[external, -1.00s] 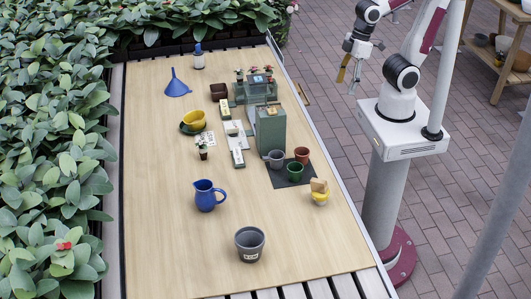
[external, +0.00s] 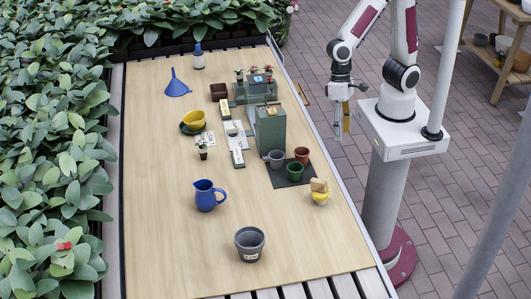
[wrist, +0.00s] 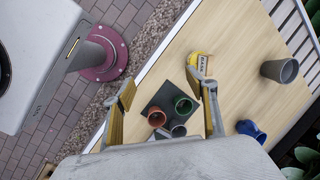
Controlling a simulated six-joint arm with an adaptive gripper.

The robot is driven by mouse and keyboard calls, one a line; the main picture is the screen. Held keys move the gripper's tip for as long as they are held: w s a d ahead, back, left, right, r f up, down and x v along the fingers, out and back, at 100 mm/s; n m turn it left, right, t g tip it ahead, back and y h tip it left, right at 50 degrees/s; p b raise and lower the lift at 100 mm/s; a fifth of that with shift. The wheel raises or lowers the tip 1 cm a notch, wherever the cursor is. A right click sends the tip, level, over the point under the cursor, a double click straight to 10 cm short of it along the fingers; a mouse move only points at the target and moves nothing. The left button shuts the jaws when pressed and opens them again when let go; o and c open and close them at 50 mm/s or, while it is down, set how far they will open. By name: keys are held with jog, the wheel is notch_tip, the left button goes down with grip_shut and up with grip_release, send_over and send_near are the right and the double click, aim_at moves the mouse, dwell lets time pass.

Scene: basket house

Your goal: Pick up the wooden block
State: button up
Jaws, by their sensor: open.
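The wooden block (external: 319,185) is a small tan piece resting on a yellow cup (external: 321,198) near the table's right edge. In the wrist view, the yellow cup (wrist: 192,57) shows just beyond my right fingertip, with a pale block-like piece (wrist: 203,63) partly hidden by that fingertip. My gripper (external: 345,122) hangs off the table's right side, above and farther back than the block, fingers pointing down. In the wrist view my gripper (wrist: 168,88) is open, with nothing between its fingers.
Beside the cup, grey, green (external: 295,173) and terracotta (external: 301,155) pots stand on a dark mat (external: 287,183). A green box (external: 271,133) rises behind them. A blue pitcher (external: 207,196) and grey bucket (external: 249,243) stand left and in front. The front right tabletop is clear.

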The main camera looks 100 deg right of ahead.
jog(key=w+a+f+m, duration=0.4)
jog(key=a+f+m, duration=0.15)
jog(key=m, duration=0.35)
jog(key=m+t+y, duration=0.1)
jog(key=m+t, duration=0.1)
jog(key=m, duration=0.9)
send_near(320, 181)
jog(key=shift+d+f, duration=0.1)
jog(key=shift+f, duration=0.7)
jog(key=shift+d+f, duration=0.15)
jog(key=shift+f, duration=0.7)
jog(key=shift+x, duration=1.25)
jog(key=shift+a+f, duration=0.1)
jog(key=shift+x, duration=2.5)
jog(key=c, duration=1)
